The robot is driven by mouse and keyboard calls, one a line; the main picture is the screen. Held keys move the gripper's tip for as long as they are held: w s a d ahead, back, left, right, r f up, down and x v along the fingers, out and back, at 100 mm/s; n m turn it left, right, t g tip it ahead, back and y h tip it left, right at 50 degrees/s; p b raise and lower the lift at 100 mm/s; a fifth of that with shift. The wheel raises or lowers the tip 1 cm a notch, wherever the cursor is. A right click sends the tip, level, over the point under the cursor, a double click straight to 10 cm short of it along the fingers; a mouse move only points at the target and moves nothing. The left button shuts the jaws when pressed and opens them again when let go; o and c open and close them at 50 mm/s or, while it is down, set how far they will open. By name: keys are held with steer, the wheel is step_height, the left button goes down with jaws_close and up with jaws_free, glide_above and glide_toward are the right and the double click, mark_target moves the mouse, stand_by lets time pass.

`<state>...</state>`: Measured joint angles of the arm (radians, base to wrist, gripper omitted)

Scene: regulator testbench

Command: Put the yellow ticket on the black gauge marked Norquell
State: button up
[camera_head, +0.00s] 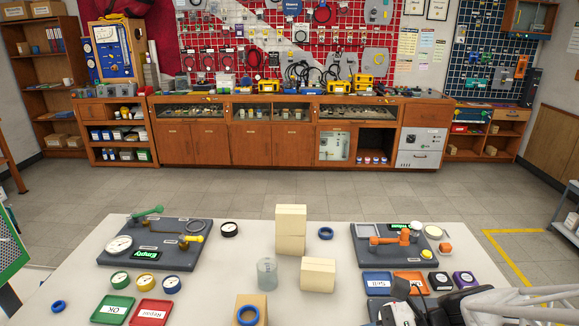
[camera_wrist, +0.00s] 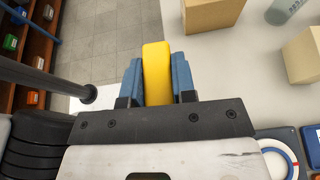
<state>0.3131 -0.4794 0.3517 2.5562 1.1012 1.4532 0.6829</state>
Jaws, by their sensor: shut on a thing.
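In the wrist view my gripper (camera_wrist: 157,82) has its two blue fingers shut on a yellow piece, the ticket (camera_wrist: 156,68), which stands out between them. In the head view my arm is at the lower right, and the held ticket is not clear there. A small black-rimmed gauge (camera_head: 228,229) with a pale face lies on the table, right of the left grey board. Its marking is too small to read. The ticket is apart from this gauge.
The left grey board (camera_head: 175,257) carries a large white gauge; the right grey board (camera_head: 375,258) carries an orange valve (camera_head: 400,238). Wooden blocks (camera_head: 318,274) and a glass jar (camera_head: 267,273) stand mid-table. Green (camera_head: 105,302) and red (camera_head: 162,302) trays lie front left; blue and orange trays lie right.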

step_height(320, 180, up, 3)
steer(key=shift+r, duration=0.1)
steer(key=w+a+r+n+g, duration=0.15)
steer(key=w+a, duration=0.25)
steer(key=w, duration=0.7)
steer(key=w+a+r+g, duration=0.1)
steer(key=w+a+r, duration=0.15)
steer(key=w, duration=0.85)
steer(key=w+a+r+n+g, duration=0.1)
steer(key=w+a, duration=0.4)
steer(key=w, duration=0.7)
steer(key=w+a+f+n+g+h, duration=0.1)
steer(key=w+a+f, duration=0.2)
steer(key=w+a, duration=0.75)
steer(key=w+a+f+n+g, duration=0.1)
steer(key=w+a+f, duration=0.1)
steer(key=w+a, duration=0.8)
steer(key=s+a+f, duration=0.3)
steer(key=f, duration=0.2)
steer(key=shift+a+f, duration=0.15)
steer(key=shift+a, duration=0.2)
